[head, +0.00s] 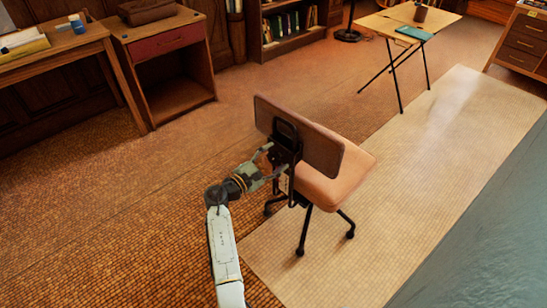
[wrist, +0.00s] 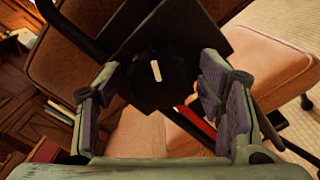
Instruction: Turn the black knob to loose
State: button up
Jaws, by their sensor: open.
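In the wrist view, a round black knob (wrist: 150,88) with a pale line mark sits on a dark square plate, and it is hard to tell from the plate in the dim light. My gripper (wrist: 165,100) is open, with one finger to the left of the knob and one to the right. No contact between fingers and knob shows. The office chair (head: 335,180) with a brown seat and backrest stands on its wheeled black base in the head view. My gripper (head: 266,162) is at the back of its backrest there, and the knob cannot be made out.
A pale mat (head: 440,170) lies under and beyond the chair. A folding table (head: 400,30) stands behind it. A wooden cabinet (head: 165,70) and desk (head: 65,40) are at the left. The tiled floor left of the chair is clear.

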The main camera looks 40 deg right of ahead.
jog(key=s+a, duration=0.1)
jog(key=a, duration=1.1)
jog(key=shift+s, duration=0.25)
